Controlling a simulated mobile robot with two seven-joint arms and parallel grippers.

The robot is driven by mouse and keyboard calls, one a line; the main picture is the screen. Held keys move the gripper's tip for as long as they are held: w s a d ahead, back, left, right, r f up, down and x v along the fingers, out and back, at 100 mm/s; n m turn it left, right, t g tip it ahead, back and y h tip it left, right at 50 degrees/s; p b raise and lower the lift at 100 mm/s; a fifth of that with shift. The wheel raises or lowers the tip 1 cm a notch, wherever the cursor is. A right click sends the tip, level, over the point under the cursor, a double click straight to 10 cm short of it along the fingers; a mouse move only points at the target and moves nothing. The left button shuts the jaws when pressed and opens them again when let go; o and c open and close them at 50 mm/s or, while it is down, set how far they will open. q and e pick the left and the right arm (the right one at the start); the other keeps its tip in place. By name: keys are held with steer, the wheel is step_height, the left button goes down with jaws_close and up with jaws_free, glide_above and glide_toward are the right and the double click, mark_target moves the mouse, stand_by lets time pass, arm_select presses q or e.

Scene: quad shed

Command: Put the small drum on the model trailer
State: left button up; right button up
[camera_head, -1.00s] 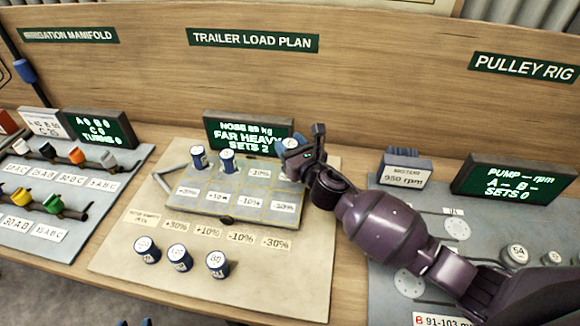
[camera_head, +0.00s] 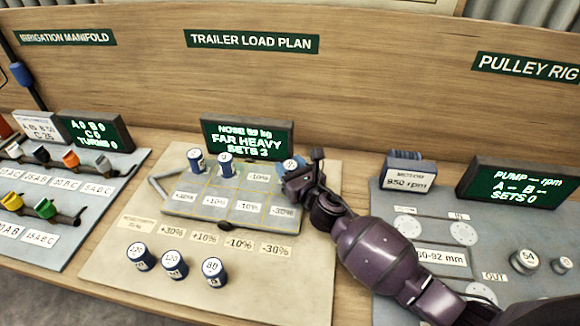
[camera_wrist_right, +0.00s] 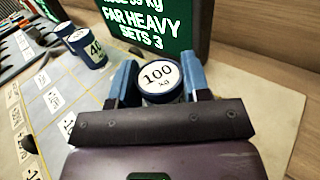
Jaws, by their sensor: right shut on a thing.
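The model trailer (camera_head: 240,186) is a grey flat bed with yellow grid lines and a drawbar at its left. My right gripper (camera_head: 300,166) is at its far right corner, shut on a blue drum (camera_head: 290,163) with a white top. In the right wrist view the drum (camera_wrist_right: 159,76) reads 100 kg and stands between the blue fingers. Its base is hidden, so I cannot tell whether it touches the bed. Two other blue drums stand at the trailer's far left edge, a left one (camera_head: 196,161) and a right one (camera_head: 225,165). My left gripper is not in view.
Several percent labels lie on the board (camera_head: 120,215). Three more drums (camera_head: 140,257) (camera_head: 174,265) (camera_head: 214,272) stand at its front. A display (camera_head: 248,139) reading FAR HEAVY, SETS 3 stands behind the trailer. The pulley rig (camera_head: 410,200) is at the right.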

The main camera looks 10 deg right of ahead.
steer(key=o, duration=1)
steer(key=shift+f, duration=0.1)
steer(key=shift+c, duration=0.2)
steer(key=shift+r, duration=0.25)
steer(key=v, duration=1.2)
